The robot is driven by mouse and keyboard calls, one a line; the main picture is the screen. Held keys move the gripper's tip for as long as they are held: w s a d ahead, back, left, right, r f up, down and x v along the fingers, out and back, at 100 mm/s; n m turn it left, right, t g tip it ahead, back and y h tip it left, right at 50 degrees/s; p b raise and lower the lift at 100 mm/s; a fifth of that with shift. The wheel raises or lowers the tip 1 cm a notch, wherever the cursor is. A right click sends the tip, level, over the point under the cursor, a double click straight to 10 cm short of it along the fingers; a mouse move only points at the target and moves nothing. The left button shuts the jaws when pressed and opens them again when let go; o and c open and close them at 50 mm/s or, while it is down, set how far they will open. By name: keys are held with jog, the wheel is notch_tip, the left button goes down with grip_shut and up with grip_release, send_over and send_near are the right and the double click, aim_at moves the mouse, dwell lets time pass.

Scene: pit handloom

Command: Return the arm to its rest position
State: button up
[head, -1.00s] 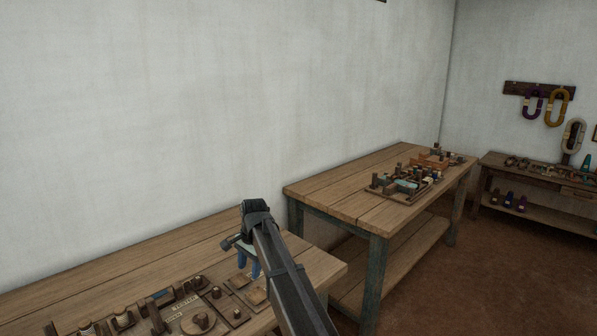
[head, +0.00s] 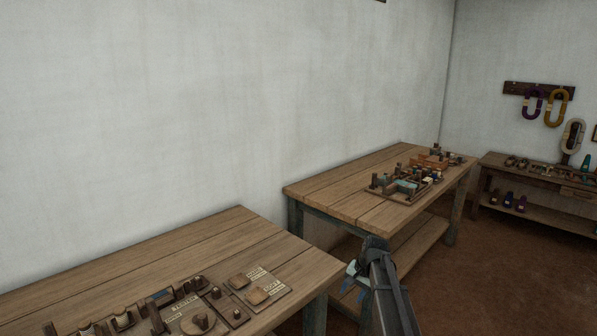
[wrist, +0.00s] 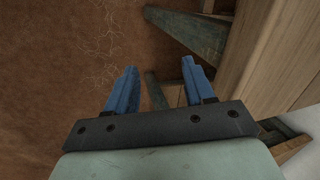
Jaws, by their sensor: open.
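My gripper (head: 354,281) shows in the head view at the end of my dark arm, in front of the gap between the two wooden tables. In the wrist view my gripper (wrist: 157,88) has its two blue fingers spread apart with nothing between them. Brown floor lies below the fingers, with table legs and a table edge to the right. The arm hides part of the far table's lower shelf.
The near table (head: 215,238) holds a board with wooden pegs and blocks (head: 200,318). The far table (head: 335,196) carries another fixture board (head: 405,187). A low shelf bench (head: 540,208) stands at the back right. The floor (head: 490,275) at right is clear.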

jog(key=s+a+f+n+g+h, duration=0.15)
jog(key=s+f+g, duration=0.25)
jog(key=s+f, duration=2.05)
jog(key=s+f+n+g, duration=0.1)
jog(key=s+f, duration=0.3)
jog(key=s, duration=0.6)
jog(key=s+f+n+g+h, duration=0.1)
jog(key=s+f, duration=0.3)
jog(key=s, duration=0.7)
jog(key=s+f+n+g, duration=0.2)
jog(key=s+f, duration=0.2)
jog(key=s, duration=0.6)
jog(key=shift+s+d+f, duration=0.2)
jog(key=shift+s+f, duration=0.05)
jog(key=shift+f, duration=0.1)
